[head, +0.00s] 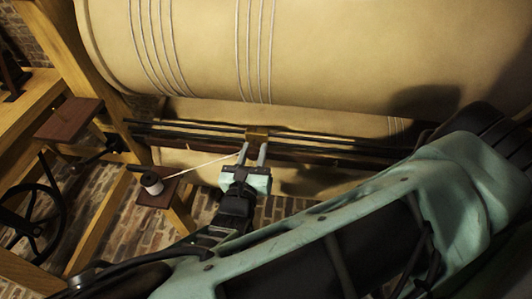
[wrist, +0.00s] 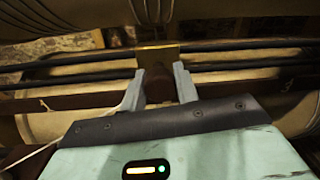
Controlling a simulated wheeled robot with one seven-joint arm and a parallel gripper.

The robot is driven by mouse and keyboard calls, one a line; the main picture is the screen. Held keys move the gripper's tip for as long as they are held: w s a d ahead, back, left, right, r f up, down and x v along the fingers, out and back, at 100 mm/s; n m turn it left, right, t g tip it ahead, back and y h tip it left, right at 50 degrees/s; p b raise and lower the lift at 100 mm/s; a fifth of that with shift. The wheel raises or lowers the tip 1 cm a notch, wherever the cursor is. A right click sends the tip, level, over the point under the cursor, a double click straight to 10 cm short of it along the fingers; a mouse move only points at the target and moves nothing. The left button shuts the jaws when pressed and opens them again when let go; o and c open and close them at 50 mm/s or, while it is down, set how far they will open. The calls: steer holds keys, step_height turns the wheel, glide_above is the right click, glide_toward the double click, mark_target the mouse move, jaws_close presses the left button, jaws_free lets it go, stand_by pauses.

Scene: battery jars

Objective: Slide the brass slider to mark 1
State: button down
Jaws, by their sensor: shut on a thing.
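The brass slider (head: 257,134) sits on dark parallel rails (head: 205,129) below the large tan drum, near the middle of the head view. The contact itself is partly hidden.
A pale cord (head: 205,163) runs from a white spool (head: 151,183) on a small wooden shelf to near my gripper. The large drum (head: 320,50) has cord windings around it. A wooden frame and a black spoked wheel (head: 32,222) stand at left.

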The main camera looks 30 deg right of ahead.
steer(key=w+a+b, duration=0.1)
steer(key=w+a, duration=0.2)
steer(key=a, duration=0.2)
steer(key=w+a+b, duration=0.1)
steer(key=w+a, duration=0.3)
steer(key=a, duration=0.1)
steer(key=w+a+b, duration=0.1)
steer(key=w+a, duration=0.2)
steer(key=a, duration=0.2)
steer(key=shift+w+f+b, duration=0.1)
steer(key=shift+w+b, duration=0.25)
steer(key=shift+w, duration=0.05)
steer(key=shift+w+a, duration=0.25)
steer(key=shift+a, duration=0.2)
steer(key=c, duration=1.1)
jaws_free()
steer(key=shift+a, duration=0.1)
steer(key=shift+o, duration=0.2)
steer(key=b+v, duration=0.2)
steer(key=v, duration=1.5)
steer(key=shift+s+b, duration=0.2)
steer(key=shift+b, duration=0.2)
